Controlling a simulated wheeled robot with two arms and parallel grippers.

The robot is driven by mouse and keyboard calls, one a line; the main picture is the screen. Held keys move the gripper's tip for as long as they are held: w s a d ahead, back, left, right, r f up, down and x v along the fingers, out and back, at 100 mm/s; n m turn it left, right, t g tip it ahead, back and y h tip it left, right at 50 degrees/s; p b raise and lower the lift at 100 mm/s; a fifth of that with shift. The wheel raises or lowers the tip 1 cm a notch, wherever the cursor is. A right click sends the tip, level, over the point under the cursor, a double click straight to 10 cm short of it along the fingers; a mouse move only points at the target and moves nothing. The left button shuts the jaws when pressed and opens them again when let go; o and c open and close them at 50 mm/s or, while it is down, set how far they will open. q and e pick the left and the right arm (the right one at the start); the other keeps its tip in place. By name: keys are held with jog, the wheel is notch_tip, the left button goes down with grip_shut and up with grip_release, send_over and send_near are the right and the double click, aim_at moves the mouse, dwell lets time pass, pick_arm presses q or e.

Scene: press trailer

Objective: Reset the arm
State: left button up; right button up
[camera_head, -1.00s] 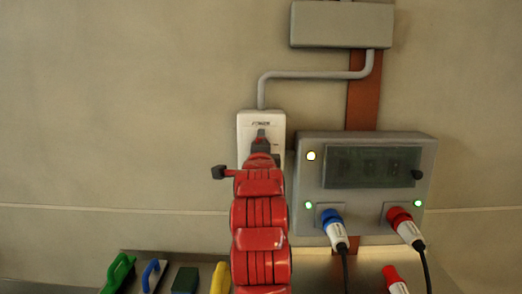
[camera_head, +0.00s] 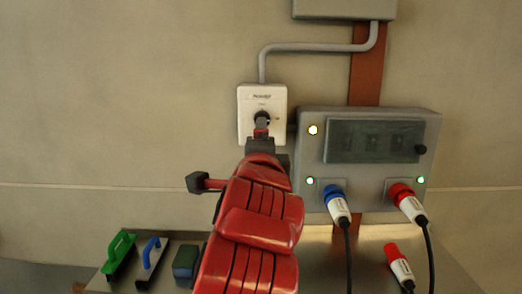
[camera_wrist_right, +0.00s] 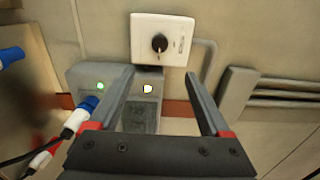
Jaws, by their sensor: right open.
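My right arm, red with dark joints, reaches up the middle of the head view. Its gripper (camera_head: 261,133) is in front of the lower part of the white power switch box (camera_head: 262,97) on the wall. In the right wrist view the gripper (camera_wrist_right: 160,90) is open, its two dark fingers apart with nothing between them. The white box (camera_wrist_right: 161,38) with its black round knob (camera_wrist_right: 159,43) lies beyond the fingertips, apart from them. My left gripper is in neither view.
A grey control box (camera_head: 367,155) with a dark display and lit lamps hangs to the right. Blue (camera_head: 337,204) and red (camera_head: 407,203) plugs with black cables sit in it. A metal table below holds a green tool (camera_head: 119,252), a blue-handled tool (camera_head: 151,260) and a loose red plug (camera_head: 398,264).

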jog(key=shift+s, duration=0.2)
